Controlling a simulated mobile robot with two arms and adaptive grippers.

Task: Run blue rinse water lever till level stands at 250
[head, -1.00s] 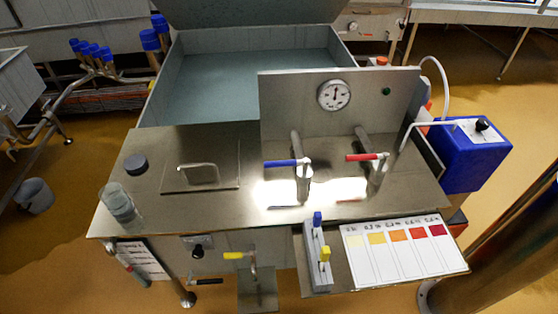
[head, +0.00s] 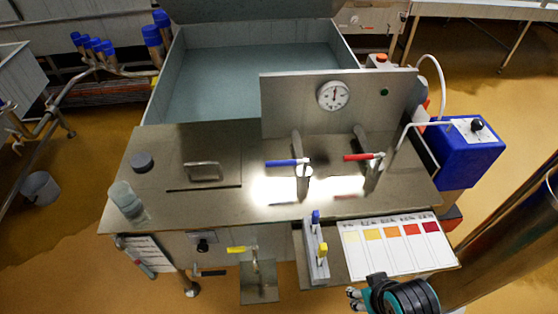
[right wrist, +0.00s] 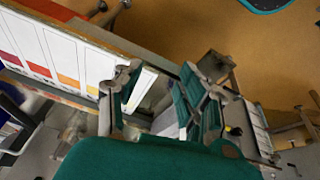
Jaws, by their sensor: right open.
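The blue lever (head: 287,162) sits on a steel post on the counter, pointing left. A bright patch of light lies on the counter below it. My right gripper (head: 354,299) shows at the bottom edge of the head view, well below and right of the blue lever and in front of the colour chart. In the right wrist view its two fingers (right wrist: 165,88) stand apart with nothing between them. A clear cylinder (head: 126,198) stands at the counter's left front; I cannot read any level mark. My left gripper is not in view.
A red lever (head: 362,156) sits right of the blue one. A round gauge (head: 333,95) is on the upright panel. The colour chart (head: 398,262), a holder with blue and yellow tops (head: 316,255) and a yellow lever (head: 240,249) line the front. A blue box (head: 462,160) stands right.

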